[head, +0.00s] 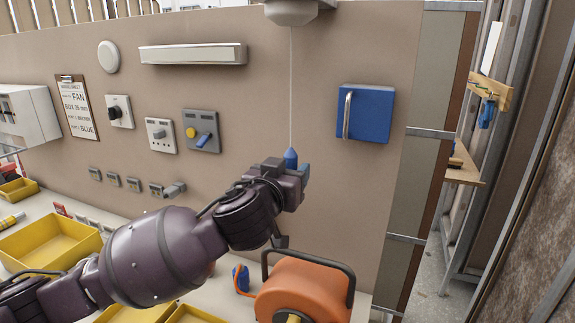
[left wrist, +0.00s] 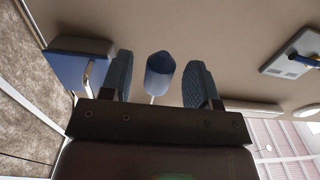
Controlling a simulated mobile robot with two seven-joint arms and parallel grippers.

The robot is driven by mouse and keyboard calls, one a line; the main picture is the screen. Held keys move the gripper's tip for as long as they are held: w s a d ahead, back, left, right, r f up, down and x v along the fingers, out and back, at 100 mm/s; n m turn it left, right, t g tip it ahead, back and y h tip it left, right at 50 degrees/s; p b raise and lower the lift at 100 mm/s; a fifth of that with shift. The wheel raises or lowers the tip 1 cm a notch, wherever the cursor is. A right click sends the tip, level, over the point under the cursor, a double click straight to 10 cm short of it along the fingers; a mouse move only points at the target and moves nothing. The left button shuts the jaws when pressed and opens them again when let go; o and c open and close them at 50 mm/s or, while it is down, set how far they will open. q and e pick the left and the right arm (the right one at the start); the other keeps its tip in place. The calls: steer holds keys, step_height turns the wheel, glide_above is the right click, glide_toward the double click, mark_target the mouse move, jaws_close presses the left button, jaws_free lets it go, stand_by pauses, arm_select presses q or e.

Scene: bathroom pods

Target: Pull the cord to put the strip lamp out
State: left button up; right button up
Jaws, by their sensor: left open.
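The pull cord (head: 290,90) hangs from a ceiling-type housing (head: 291,11) at the top and ends in a blue pull handle (head: 291,158). The strip lamp (head: 193,54) is a long pale bar on the wall, left of the cord; I cannot tell whether it is lit. My left gripper (head: 292,178) is at the blue handle in the head view. In the left wrist view the blue handle (left wrist: 160,74) sits between the two open fingers of my left gripper (left wrist: 161,84), with a gap on both sides. My right gripper is not in view.
A blue cabinet (head: 366,114) with a metal handle is on the wall right of the cord. An orange reel-like object (head: 305,293) stands on the counter below. Yellow trays (head: 50,243) stand at left. Switch boxes (head: 202,131) are on the wall at left.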

arm_select(q)
steer(key=p+v, duration=0.1)
steer(key=v, duration=0.6)
steer(key=shift+p, duration=0.35)
